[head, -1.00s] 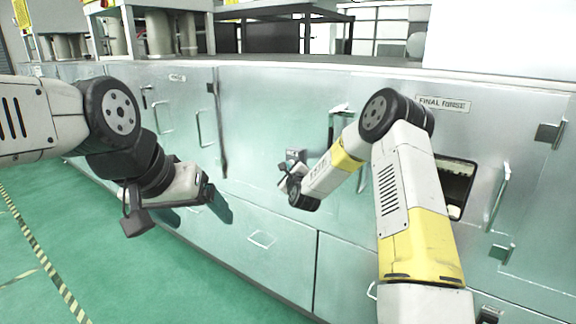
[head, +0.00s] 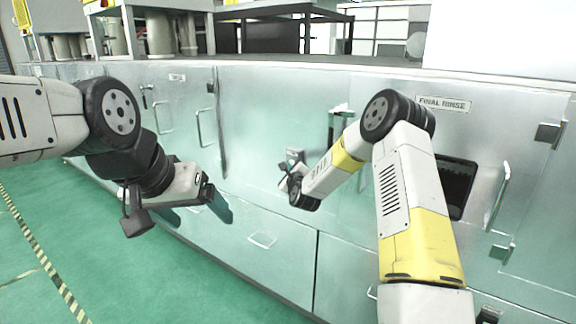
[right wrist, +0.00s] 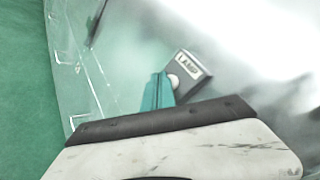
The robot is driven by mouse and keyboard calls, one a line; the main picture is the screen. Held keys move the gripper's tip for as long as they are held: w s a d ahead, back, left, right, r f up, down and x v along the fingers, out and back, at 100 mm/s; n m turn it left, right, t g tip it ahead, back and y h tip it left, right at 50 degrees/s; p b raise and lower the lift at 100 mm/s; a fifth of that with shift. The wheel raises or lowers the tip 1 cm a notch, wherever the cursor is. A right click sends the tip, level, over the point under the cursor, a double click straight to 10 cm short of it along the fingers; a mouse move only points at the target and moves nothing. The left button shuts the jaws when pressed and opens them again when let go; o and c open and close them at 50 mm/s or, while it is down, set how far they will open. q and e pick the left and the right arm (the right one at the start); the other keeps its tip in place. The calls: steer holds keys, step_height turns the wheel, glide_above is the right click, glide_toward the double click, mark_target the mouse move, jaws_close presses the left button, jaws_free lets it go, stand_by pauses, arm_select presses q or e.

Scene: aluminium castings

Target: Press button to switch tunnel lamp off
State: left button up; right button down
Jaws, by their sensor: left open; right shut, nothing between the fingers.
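The grey switch box marked LAMP (right wrist: 189,70) is on the steel panel in the right wrist view, with a pale round button (right wrist: 173,81) on its face. It is small in the head view (head: 295,155). My right gripper (right wrist: 157,92) is shut and empty, its teal fingertips at the button; I cannot tell whether they touch it. In the head view my right wrist hides most of those fingers. The tunnel window (head: 456,184) is dark inside. My left gripper (head: 196,211) is open and empty, hanging low before the panels at left.
The steel tunnel wall (head: 270,110) runs across the view, with door handles (head: 500,196) standing out and a FINAL RINSE sign (head: 444,104). The green floor (head: 110,270) at lower left is clear, with a striped line.

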steer(key=shift+s+a, duration=0.25)
steer(key=shift+s, duration=0.2)
steer(key=s+a, duration=0.3)
steer(key=s, duration=0.2)
steer(key=shift+a, duration=0.3)
steer(key=s+d+r+n+g, duration=0.3)
steer(key=s+r+n, duration=0.4)
steer(key=s+d+r+n+g, duration=0.2)
steer(key=s+r+n, duration=0.4)
steer(key=s+n, duration=0.1)
steer(key=s+d+n+g, duration=0.2)
steer(key=s+d+n, duration=0.3)
steer(key=s, duration=0.9)
steer(key=s+d+r+n+g, duration=0.1)
steer(key=s+d+n+g, duration=0.2)
steer(key=s, duration=1.2)
steer(key=shift+d+r+n+g+h, duration=0.3)
steer(key=shift+d+n+h, duration=0.1)
steer(key=shift+d+n, duration=0.7)
